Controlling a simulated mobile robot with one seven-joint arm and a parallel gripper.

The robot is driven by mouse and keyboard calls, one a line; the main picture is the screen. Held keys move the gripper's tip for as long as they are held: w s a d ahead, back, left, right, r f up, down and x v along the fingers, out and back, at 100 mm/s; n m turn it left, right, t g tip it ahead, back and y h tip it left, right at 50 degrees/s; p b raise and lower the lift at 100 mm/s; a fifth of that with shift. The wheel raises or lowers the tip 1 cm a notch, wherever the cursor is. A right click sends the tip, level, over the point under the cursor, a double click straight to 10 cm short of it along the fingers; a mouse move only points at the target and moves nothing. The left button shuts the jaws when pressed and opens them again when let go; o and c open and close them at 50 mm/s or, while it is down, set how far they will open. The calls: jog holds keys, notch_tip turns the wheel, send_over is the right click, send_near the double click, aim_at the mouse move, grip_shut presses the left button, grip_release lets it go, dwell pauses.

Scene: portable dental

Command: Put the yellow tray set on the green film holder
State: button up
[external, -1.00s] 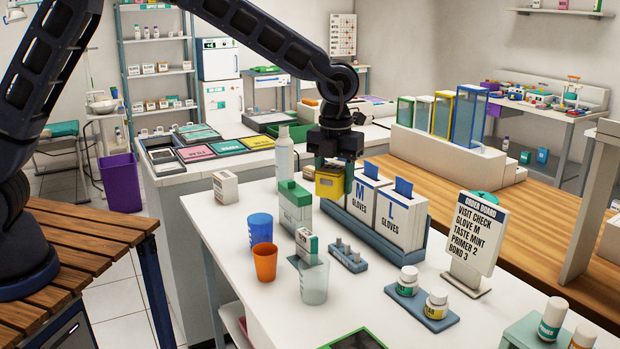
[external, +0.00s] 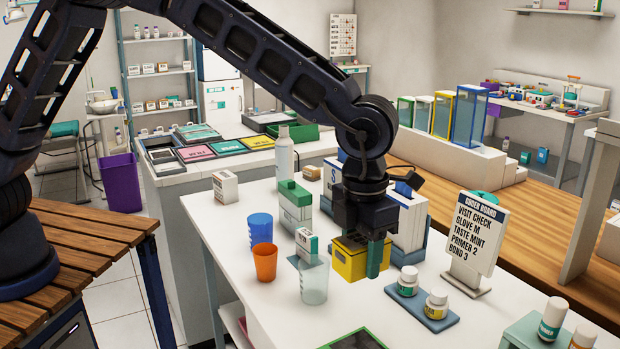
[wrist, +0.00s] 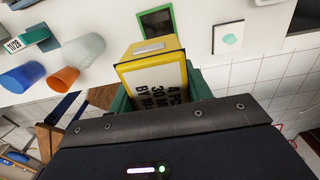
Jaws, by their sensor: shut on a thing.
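The yellow tray set (external: 350,262) is a yellow box with a white label, also seen in the wrist view (wrist: 153,72). My gripper (external: 362,254) points down and is shut on it, with green fingers on either side. The box is held over the white table, in front of the glove boxes; its exact height is hard to tell. A green-framed dark panel (external: 356,342), which looks like the green film holder, lies at the table's front, cut off by the picture edge. In the wrist view the panel (wrist: 156,22) lies beyond the box and looks empty.
A clear cup (external: 314,282), an orange cup (external: 264,262) and a blue cup (external: 261,230) stand left of the box. A blue tray with two bottles (external: 422,302) and the order board (external: 478,235) are to its right. White table between cups and bottles is bare.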

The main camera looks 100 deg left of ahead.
notch_tip(320, 180, down, 16)
jog(key=shift+f, duration=0.15)
dwell(0.5)
jog(key=shift+f, duration=0.6)
jog(key=o, duration=1.1)
jog(key=shift+r, duration=0.1)
